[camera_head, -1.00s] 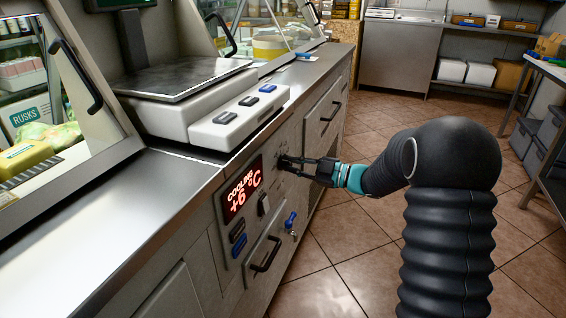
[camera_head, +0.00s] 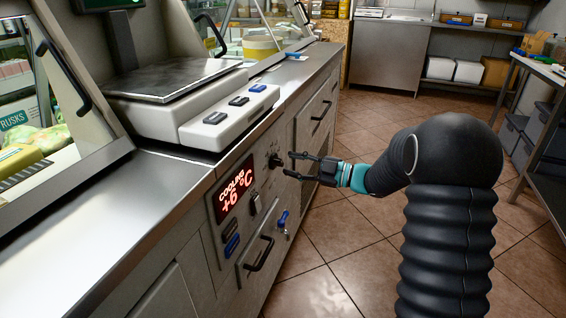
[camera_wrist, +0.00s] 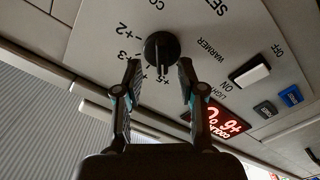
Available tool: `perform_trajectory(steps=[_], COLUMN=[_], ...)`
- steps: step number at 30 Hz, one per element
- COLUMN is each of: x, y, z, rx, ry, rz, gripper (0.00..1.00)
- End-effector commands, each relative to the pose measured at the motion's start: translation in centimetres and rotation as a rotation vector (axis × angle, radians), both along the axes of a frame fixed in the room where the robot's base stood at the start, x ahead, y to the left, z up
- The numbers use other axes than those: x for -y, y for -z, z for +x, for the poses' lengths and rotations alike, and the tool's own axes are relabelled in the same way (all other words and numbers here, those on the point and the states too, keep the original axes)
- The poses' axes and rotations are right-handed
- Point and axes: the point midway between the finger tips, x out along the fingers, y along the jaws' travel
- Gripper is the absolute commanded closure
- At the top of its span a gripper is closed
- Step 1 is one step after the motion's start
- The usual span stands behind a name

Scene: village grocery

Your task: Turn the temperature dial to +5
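The black temperature dial (camera_head: 275,160) sits on the counter's front panel; it also shows in the wrist view (camera_wrist: 160,47). Printed numbers, including +2, +3 and +5, surround it. Its ridge points down in the wrist view, close to the +5 mark, though the exact alignment is hard to tell. The red display (camera_head: 236,190) reads COOLING +6 °C. My gripper (camera_head: 289,164) faces the dial, a little back from it. In the wrist view its fingers (camera_wrist: 160,68) are spread to either side below the dial, with nothing between them.
A drawer with a black handle (camera_head: 259,253) is beneath. A scale (camera_head: 175,80) stands on the counter. The tiled floor on the right is clear.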

Motion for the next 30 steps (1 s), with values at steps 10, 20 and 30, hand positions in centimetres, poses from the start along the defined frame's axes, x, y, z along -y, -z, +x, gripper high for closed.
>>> perform_trajectory(steps=[10, 20, 30], x=[6.3, 8.5, 8.5], y=[-0.2, -0.2, 0.1], z=[-2.1, -2.8, -2.6], rx=[0.003, 0.004, 0.001], ry=[0.002, -0.001, 0.011], rz=[0.002, 0.002, -0.011], gripper=[0.60, 0.60, 0.60])
